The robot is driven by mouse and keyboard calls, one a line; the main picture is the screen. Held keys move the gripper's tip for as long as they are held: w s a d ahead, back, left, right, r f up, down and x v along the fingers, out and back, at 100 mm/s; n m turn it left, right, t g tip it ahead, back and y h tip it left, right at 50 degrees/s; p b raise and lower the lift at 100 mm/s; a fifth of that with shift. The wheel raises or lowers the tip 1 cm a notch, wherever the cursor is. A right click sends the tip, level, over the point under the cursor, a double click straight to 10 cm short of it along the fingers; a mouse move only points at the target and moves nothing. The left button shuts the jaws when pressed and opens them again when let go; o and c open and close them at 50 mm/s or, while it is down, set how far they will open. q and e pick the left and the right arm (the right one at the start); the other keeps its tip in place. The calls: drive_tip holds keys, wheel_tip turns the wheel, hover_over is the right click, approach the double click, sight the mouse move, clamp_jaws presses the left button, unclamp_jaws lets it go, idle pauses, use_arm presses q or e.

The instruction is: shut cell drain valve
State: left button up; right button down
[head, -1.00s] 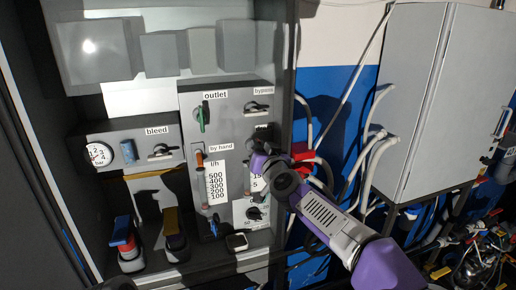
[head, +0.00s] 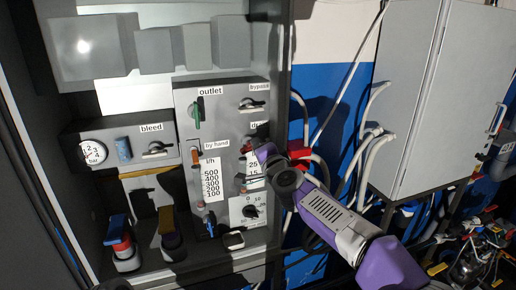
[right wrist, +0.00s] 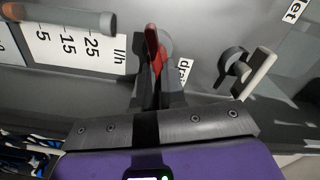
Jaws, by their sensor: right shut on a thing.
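The drain valve has a red lever (right wrist: 153,45), seen in the right wrist view beside a partly hidden label starting "dr" (right wrist: 184,70). My right gripper (right wrist: 155,88) is shut on this lever, its dark fingers on either side of it. In the head view my purple right gripper (head: 264,152) is at the right part of the grey panel, just below the cut-off drain label (head: 257,125). The gripper hides most of the valve there. My left gripper is not in view.
A bypass valve (head: 252,104) sits above, and the green-handled outlet valve (head: 196,115) up and left. A flow scale (head: 254,168) is close below the gripper. Pale hoses (head: 375,150) and a grey cabinet (head: 415,100) stand to the right.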

drive_tip(key=shift+d+f+m+b, duration=0.1)
drive_tip(key=shift+f+m+b, duration=0.1)
drive_tip(key=shift+m, duration=0.85)
drive_tip(key=shift+f+m+b, duration=0.1)
drive_tip(key=shift+m+b, duration=0.05)
drive_tip(key=shift+m, duration=0.9)
drive_tip(key=c, duration=1.2)
unclamp_jaws()
drive_tip(key=b+v, duration=0.2)
drive_tip(key=v, duration=0.5)
drive_tip(key=shift+s, duration=0.25)
